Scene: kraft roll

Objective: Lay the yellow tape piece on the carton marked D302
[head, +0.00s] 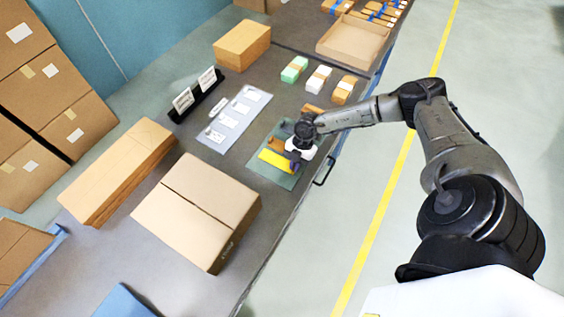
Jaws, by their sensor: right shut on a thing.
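The yellow tape piece (273,159) shows as a flat yellow strip at the green mat (262,172) near the table's right edge. My right gripper (294,161) is at its right end, pointing down, and is shut on it. The fingertips are partly hidden by the gripper body, and I cannot tell whether the strip is clear of the mat. A closed brown carton (192,205) stands nearer on the table, with a small dark mark on its front side, too small to read as D302. My left gripper is not in view.
A stack of flat cardboard (118,172) lies left of the carton. A pale sheet with labels (229,121) and a black holder with two cards (198,96) lie beyond. Small wrapped bundles (318,79) and an open tray (352,40) are farther back. Bare table separates the mat and carton.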

